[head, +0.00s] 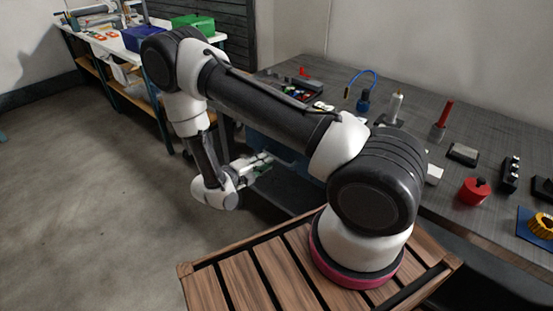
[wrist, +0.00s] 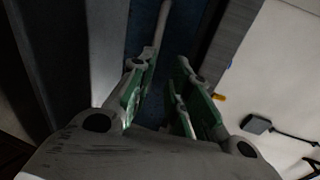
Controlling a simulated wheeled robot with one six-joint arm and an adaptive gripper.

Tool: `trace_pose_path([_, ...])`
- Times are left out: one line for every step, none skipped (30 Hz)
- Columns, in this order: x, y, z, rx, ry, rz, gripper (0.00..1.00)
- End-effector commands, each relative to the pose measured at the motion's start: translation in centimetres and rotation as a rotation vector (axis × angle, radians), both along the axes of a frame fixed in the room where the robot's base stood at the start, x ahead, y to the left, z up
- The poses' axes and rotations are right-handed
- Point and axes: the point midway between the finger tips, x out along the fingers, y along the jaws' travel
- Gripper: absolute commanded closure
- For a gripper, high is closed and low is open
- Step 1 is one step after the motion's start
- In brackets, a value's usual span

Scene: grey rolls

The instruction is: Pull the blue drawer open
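The blue drawer (head: 284,152) is under the grey workbench, partly hidden behind my arm in the head view. In the wrist view its dark blue front (wrist: 190,25) fills the upper middle. A pale bar, seemingly its handle (wrist: 162,20), runs down from the top edge to the tip of the left finger. My gripper (wrist: 163,68) has green pads and is open, with an empty gap between the fingers. In the head view my gripper (head: 264,163) is close in front of the drawer. I cannot tell whether a finger touches the bar.
The grey workbench (head: 325,88) above the drawer holds a red knobbed cylinder (head: 474,191), a black tray (head: 296,84) and other small items. A second table (head: 130,40) at the back left carries blue and green bins. The floor (head: 80,190) on the left is clear.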

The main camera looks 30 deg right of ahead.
Motion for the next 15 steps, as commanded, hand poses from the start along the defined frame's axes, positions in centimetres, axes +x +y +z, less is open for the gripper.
trace_pose_path([-0.1,0.0,-0.6,-0.009,0.019,0.017,0.81])
trace_pose_path([-0.1,0.0,-0.9,-0.013,0.026,0.022,0.81])
trace_pose_path([0.0,-0.3,-1.1,-0.016,0.033,0.027,0.81])
trace_pose_path([0.1,-0.6,-1.3,-0.017,0.035,0.029,0.81])
trace_pose_path([0.3,-0.9,-1.4,-0.017,0.036,0.029,0.81])
trace_pose_path([0.5,-1.5,-1.5,-0.017,0.036,0.027,0.81])
trace_pose_path([0.7,-2.0,-1.6,-0.016,0.035,0.026,0.81])
trace_pose_path([0.8,-2.5,-1.6,-0.016,0.034,0.024,0.81])
trace_pose_path([1.2,-3.1,-1.8,-0.016,0.034,0.025,0.81])
trace_pose_path([1.3,-3.6,-1.9,-0.016,0.033,0.024,0.81])
trace_pose_path([1.5,-4.1,-2.0,-0.016,0.033,0.025,0.81])
trace_pose_path([1.7,-4.7,-2.1,-0.016,0.033,0.024,0.81])
trace_pose_path([1.9,-5.1,-2.2,-0.015,0.034,0.025,0.81])
trace_pose_path([2.1,-5.4,-2.3,-0.014,0.033,0.024,0.81])
trace_pose_path([2.2,-5.8,-2.4,-0.015,0.033,0.026,0.81])
